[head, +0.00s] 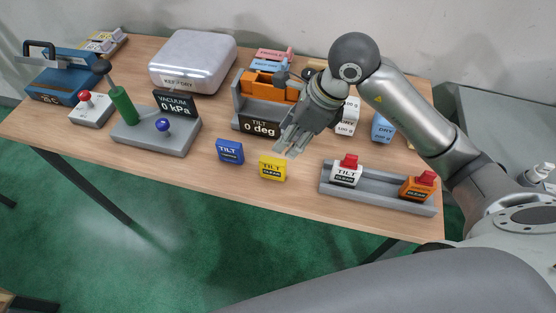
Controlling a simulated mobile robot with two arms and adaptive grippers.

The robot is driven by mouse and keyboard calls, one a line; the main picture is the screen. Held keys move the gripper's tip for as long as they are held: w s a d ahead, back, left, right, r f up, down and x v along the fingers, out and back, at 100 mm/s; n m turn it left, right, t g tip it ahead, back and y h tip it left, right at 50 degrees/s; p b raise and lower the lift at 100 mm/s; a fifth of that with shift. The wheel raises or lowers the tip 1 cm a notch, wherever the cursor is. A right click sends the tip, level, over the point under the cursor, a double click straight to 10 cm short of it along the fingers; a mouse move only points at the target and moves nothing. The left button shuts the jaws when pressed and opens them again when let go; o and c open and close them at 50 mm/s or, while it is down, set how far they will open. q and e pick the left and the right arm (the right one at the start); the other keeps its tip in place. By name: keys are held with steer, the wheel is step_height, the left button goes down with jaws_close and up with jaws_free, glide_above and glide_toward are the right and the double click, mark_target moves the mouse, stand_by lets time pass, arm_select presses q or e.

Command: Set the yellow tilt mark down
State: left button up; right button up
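The yellow tilt mark (272,168), a small block with a dark label, stands upright on the wooden table near its front edge. My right gripper (287,149) is just behind and above it, fingers pointing down toward the front edge. Its fingers look apart with nothing between them, and the yellow mark seems clear of them. A blue tilt mark (230,151) stands to the left of the yellow one. A white tilt mark (346,171) and an orange mark (416,188), both with red tops, sit in a grey rack (379,193). My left gripper is out of view.
Behind my gripper is a tilt stand with an orange part (270,87) and a "0 deg" display (259,127). A vacuum pump (157,131), white case (193,62) and blue device (62,77) are to the left. Bare table lies between the yellow mark and the rack.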

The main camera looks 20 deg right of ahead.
glide_above(273, 160)
steer(key=s+d, duration=0.1)
steer(key=d, duration=0.1)
step_height(273, 160, down, 4)
steer(key=shift+a+f+p, duration=0.1)
steer(key=shift+a+p, duration=0.05)
steer(key=shift+p, duration=0.25)
steer(key=x, duration=0.1)
steer(key=p+x, duration=0.1)
steer(key=x, duration=0.1)
steer(key=p+x, duration=0.1)
steer(key=shift+s+f, duration=0.2)
steer(key=shift+f, duration=0.15)
steer(key=shift+w+a+f, duration=0.1)
steer(key=shift+w+f, duration=0.05)
steer(key=shift+f, duration=0.2)
steer(key=shift+c, duration=0.4)
jaws_close()
